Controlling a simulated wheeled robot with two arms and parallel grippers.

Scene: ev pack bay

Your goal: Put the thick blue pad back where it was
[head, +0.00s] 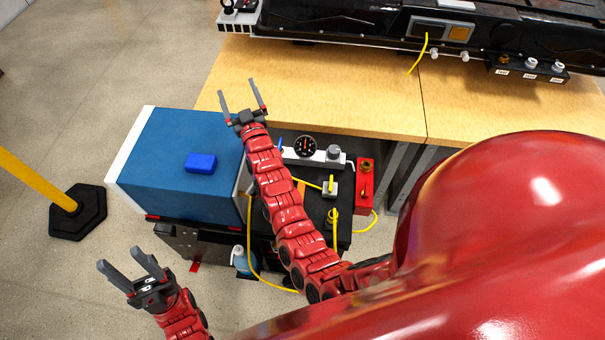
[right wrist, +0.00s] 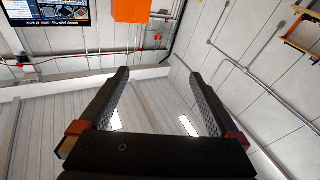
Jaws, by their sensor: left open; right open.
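The thick blue pad (head: 201,163) lies on top of a large blue box with white edges (head: 140,185), which stands on a dark cart. My right gripper (head: 238,88) is open and empty, past the far right corner of the blue box near the wooden bench. The right wrist view shows its two dark fingers spread apart (right wrist: 160,95) with nothing between them. My left gripper (head: 118,257) is open and empty over the floor, in front of the blue box. Neither gripper touches the pad.
The wooden bench (head: 350,90) holds a black battery pack (head: 330,22). A yellow post on a black base (head: 78,215) stands at left.

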